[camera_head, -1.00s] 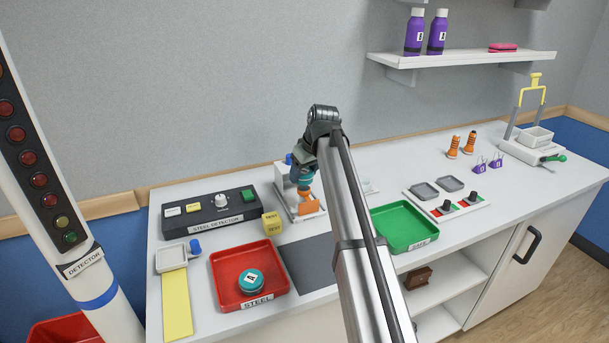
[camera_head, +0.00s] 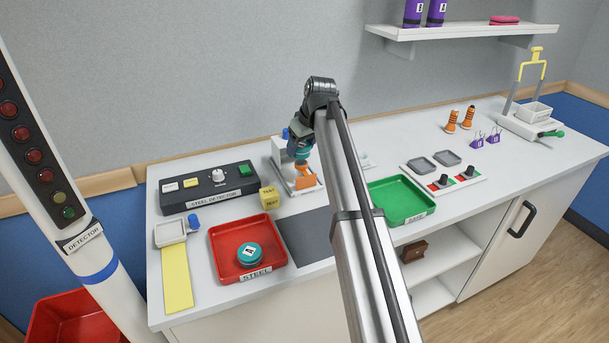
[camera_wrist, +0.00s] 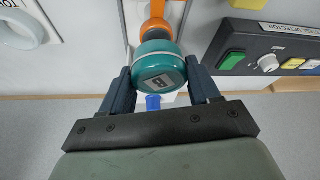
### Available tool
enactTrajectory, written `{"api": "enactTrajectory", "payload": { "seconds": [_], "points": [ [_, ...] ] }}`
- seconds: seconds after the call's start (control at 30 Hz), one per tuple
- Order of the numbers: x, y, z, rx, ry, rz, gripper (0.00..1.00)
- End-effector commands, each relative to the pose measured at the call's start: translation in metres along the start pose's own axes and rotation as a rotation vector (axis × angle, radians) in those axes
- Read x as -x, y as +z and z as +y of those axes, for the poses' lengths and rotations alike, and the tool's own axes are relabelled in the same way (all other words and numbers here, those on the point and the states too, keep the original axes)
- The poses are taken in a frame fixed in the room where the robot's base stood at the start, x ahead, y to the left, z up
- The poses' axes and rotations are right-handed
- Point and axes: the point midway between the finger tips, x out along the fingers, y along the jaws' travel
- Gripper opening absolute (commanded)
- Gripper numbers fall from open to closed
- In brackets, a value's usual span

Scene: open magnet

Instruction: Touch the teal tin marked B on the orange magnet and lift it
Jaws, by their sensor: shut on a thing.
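My gripper (camera_wrist: 160,82) is shut on a teal tin (camera_wrist: 158,66) with a pale band and a white label; the letter is too small to read for sure. In the head view my gripper (camera_head: 302,147) holds this tin (camera_head: 302,154) low at the back of the bench, partly hidden by my arm. The orange magnet (camera_head: 305,180) is right beside and below the tin there. In the wrist view the magnet's orange part (camera_wrist: 156,24) meets the tin's far edge; I cannot tell whether they touch.
A second teal tin (camera_head: 249,252) lies in the red STEEL tray (camera_head: 222,262). The steel detector box (camera_head: 209,188) and a yellow TEST cube (camera_head: 269,197) stand left of the magnet. The green SAFE tray (camera_head: 425,205) is to the right. A dark mat (camera_head: 305,240) lies between the trays.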

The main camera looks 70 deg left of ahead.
Motion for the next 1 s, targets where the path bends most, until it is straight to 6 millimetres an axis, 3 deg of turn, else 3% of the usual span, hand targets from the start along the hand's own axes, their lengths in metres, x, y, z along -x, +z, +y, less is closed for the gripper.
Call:
{"api": "enactTrajectory", "payload": {
  "seconds": [1.0],
  "points": [
    [0.037,-0.016,0.0,0.0,0.0,0.0,0.3]
  ]
}}
